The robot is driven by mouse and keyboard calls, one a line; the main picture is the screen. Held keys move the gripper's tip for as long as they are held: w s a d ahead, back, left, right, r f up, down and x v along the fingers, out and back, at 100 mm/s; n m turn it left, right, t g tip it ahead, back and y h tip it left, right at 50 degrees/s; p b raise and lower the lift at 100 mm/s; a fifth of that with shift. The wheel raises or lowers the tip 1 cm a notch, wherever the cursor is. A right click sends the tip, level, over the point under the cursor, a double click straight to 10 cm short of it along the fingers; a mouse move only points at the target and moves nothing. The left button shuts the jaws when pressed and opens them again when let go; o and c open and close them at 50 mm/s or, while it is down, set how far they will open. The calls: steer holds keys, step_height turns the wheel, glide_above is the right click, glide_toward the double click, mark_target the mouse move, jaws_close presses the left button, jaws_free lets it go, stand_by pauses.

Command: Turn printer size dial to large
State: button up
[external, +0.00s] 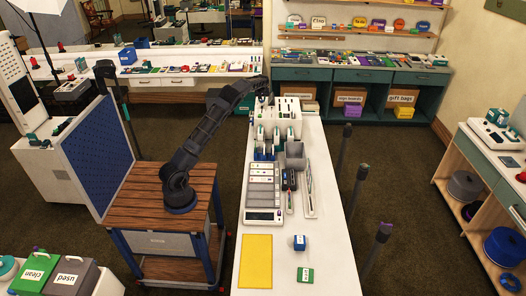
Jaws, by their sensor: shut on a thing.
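A white printer (287,112) stands toward the far end of the long white counter (318,180). It has dark slots on its upper face. My arm reaches from the wooden cart to the printer's left side. My gripper (265,99) is small in the view and sits at the printer's upper left, touching or very close to it. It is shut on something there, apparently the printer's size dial. The dial and its setting are too small and too covered by the gripper to make out.
In front of the printer are a grey bin (295,155), a grey sectioned tray (263,190) and narrow pen trays (309,190). A yellow sheet (256,261), a small blue-and-white item (299,242) and a green card (305,275) lie nearer. Dark posts (343,150) stand right of the counter.

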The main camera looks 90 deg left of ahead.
steer(key=shift+n+g, duration=0.4)
steer(key=shift+n, duration=0.7)
steer(key=shift+w, duration=0.1)
steer(key=o, duration=1)
steer(key=v, duration=1)
steer(key=shift+r, duration=0.35)
